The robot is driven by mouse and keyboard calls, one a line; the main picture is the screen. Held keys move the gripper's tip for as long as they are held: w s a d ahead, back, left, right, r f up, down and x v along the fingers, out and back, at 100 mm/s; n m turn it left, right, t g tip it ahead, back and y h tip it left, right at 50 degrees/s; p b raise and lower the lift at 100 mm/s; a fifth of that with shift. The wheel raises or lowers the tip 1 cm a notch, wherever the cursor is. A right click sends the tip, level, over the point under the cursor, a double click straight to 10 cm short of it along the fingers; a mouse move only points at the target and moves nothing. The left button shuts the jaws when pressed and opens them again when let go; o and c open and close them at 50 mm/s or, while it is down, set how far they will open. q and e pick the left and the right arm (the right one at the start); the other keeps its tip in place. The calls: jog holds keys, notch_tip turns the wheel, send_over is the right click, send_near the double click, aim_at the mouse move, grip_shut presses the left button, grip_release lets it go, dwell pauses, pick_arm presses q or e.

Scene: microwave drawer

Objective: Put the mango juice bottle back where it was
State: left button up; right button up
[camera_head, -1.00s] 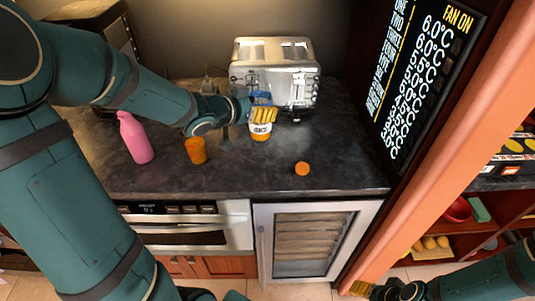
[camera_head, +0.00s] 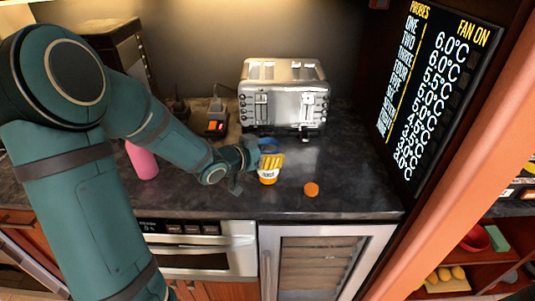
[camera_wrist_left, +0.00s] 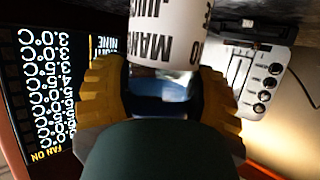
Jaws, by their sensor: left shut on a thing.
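My left gripper (camera_head: 270,162), with yellow fingers, is shut on the mango juice bottle (camera_head: 268,178). The bottle shows a white label and orange contents below the fingers. In the left wrist view, the bottle's white label with black lettering (camera_wrist_left: 165,35) shows between the yellow fingers (camera_wrist_left: 160,95). The bottle is over the counter, left of a small orange ball-like thing (camera_head: 311,189). I cannot tell whether its base touches the counter. My right gripper is not in view.
A metal toaster (camera_head: 284,97) stands behind the bottle. A pink bottle (camera_head: 143,161) is at the left, partly behind my arm. The dark counter (camera_head: 355,180) is clear at the right, up to a screen (camera_head: 440,85) and an orange post.

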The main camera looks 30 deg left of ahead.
pick_arm(q)
jog(key=shift+f, duration=0.15)
jog(key=o, duration=1.3)
jog(key=shift+r, duration=0.25)
jog(key=p+v, duration=0.3)
jog(key=v, duration=0.9)
jog(key=shift+f, duration=0.15)
